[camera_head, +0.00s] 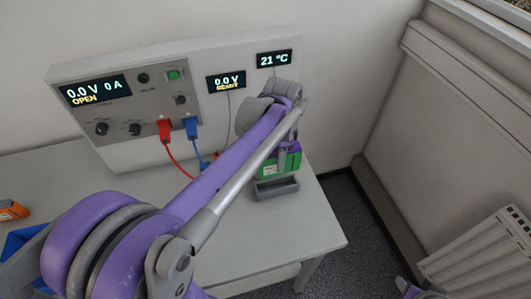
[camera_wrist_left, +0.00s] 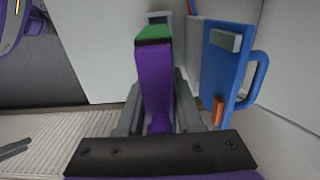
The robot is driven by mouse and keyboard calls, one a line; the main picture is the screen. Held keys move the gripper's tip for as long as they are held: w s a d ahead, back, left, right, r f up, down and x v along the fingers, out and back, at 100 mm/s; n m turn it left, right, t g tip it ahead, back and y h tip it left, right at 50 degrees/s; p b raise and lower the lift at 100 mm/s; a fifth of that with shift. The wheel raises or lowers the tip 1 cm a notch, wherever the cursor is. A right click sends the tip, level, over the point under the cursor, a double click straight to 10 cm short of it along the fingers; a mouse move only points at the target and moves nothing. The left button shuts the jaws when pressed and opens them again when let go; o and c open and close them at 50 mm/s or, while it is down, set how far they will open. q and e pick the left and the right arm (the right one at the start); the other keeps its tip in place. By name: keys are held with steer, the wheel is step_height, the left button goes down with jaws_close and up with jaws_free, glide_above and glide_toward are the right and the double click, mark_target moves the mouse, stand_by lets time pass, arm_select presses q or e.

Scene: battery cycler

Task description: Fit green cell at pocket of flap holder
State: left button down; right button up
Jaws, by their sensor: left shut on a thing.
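My left gripper (camera_head: 284,148) reaches over the table's right end and is shut on the green cell (camera_head: 291,163), a green block with dark grey parts. A small grey holder (camera_head: 276,190) stands on the table just below the cell. I cannot tell whether the cell's lower edge is inside the holder or just above or behind it. In the left wrist view, a green end (camera_wrist_left: 155,33) shows past a purple piece between my grey fingers, with a grey box-like part (camera_wrist_left: 159,16) beyond it.
A cycler panel (camera_head: 130,98) with red and blue plugged leads stands at the back. A blue object (camera_head: 22,240) and an orange one (camera_head: 13,210) are at the left. A blue panel with a handle (camera_wrist_left: 230,70) is close beside my fingers. The table's front right (camera_head: 300,235) is clear.

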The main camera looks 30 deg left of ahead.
mark_target(276, 172)
arm_select(q)
steer(key=shift+a, duration=0.25)
steer(key=shift+d+f+b, duration=0.15)
steer(key=shift+f+b, duration=0.2)
steer(key=shift+f, duration=0.4)
steer(key=shift+s+f+b, duration=0.1)
steer(key=shift+f+b, duration=0.7)
steer(key=shift+f, duration=1.4)
arm_select(e)
steer(key=shift+s+a+f, duration=0.1)
steer(key=shift+s+f, duration=0.25)
steer(key=shift+f, duration=0.3)
steer(key=shift+s+a+f, duration=0.1)
steer(key=shift+s+f, duration=0.25)
steer(key=shift+f, duration=0.35)
steer(key=shift+s+f, duration=0.35)
steer(key=shift+f, duration=0.3)
arm_select(q)
steer(key=shift+b, duration=0.3)
arm_select(e)
steer(key=shift+s+f+g, duration=0.1)
steer(key=shift+f+g, duration=0.15)
steer(key=shift+g, duration=0.05)
